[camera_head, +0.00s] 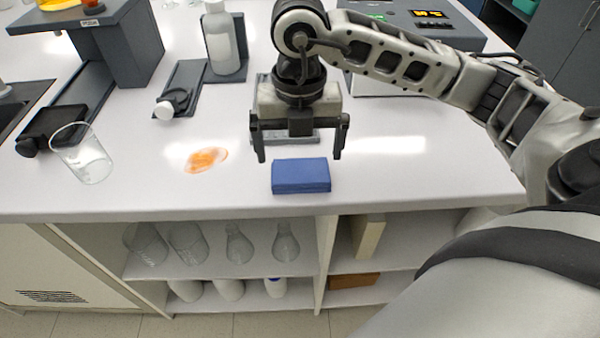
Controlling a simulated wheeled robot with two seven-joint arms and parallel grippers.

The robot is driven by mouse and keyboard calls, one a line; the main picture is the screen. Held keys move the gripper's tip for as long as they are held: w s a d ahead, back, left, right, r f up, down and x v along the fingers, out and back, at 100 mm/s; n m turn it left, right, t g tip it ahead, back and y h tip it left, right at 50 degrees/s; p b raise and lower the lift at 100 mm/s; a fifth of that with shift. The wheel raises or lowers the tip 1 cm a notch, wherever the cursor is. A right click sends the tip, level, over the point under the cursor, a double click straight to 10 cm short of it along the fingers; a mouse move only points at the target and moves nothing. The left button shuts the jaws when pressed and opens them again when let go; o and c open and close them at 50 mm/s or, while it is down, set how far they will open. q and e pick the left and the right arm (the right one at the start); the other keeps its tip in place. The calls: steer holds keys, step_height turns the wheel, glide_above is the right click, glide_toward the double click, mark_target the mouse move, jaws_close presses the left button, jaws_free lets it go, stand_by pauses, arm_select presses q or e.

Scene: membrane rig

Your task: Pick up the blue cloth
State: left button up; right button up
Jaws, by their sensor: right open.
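The blue cloth (301,176) is a folded, block-like blue piece lying flat on the white bench near its front edge. My right gripper (299,157) is open and empty, pointing down, with its two fingers apart. In the picture its fingertips sit just above and behind the cloth, one near each side. I cannot tell the exact height gap, and no contact shows. My left gripper is not in view.
An orange spill (206,159) and a tilted-looking glass beaker (82,154) are left of the cloth on the bench (420,190). A white bottle (220,40) stands behind. A grey flat item lies behind the gripper. Shelves with glassware are below.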

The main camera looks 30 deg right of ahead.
mark_target(299, 170)
step_height(299, 170, down, 5)
steer(key=shift+w+d+r+p, duration=0.1)
steer(key=shift+d+p, duration=0.05)
steer(key=shift+p, duration=0.25)
steer(key=c, duration=0.6)
steer(key=shift+r, duration=0.1)
steer(key=shift+r, duration=0.2)
step_height(299, 170, up, 2)
steer(key=shift+r, duration=0.15)
steer(key=s+a+r, duration=0.2)
steer(key=s+r, duration=0.1)
steer(key=s, duration=0.1)
steer(key=s+a+r, duration=0.2)
steer(key=s+r, duration=0.1)
steer(key=s, duration=0.1)
steer(key=s+a+r, duration=0.3)
steer(key=s+r, duration=0.1)
steer(key=shift+s, duration=0.1)
